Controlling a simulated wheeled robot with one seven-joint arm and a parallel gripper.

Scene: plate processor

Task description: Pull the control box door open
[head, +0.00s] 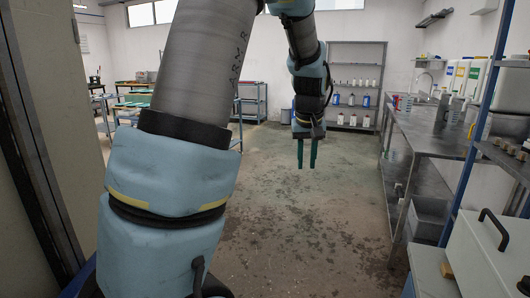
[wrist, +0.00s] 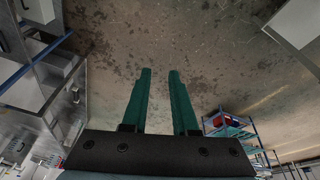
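My gripper (head: 307,154) hangs pointing down over open floor in the middle of the room in the head view. Its two green fingers also show in the wrist view (wrist: 160,98), parallel, apart and with nothing between them. I cannot tell for sure which thing is the control box. A pale box (head: 490,262) with a black bar handle (head: 494,229) stands at the lower right, cut off by the frame edge, far from my gripper. Whether it has a door there I cannot tell.
A steel bench (head: 426,140) with bottles and a sink runs along the right. A blue-framed rack (head: 484,110) stands nearer. Shelves (head: 356,95) are at the back wall. A tall pale panel (head: 62,110) closes the left. The stained floor (head: 300,230) between is clear.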

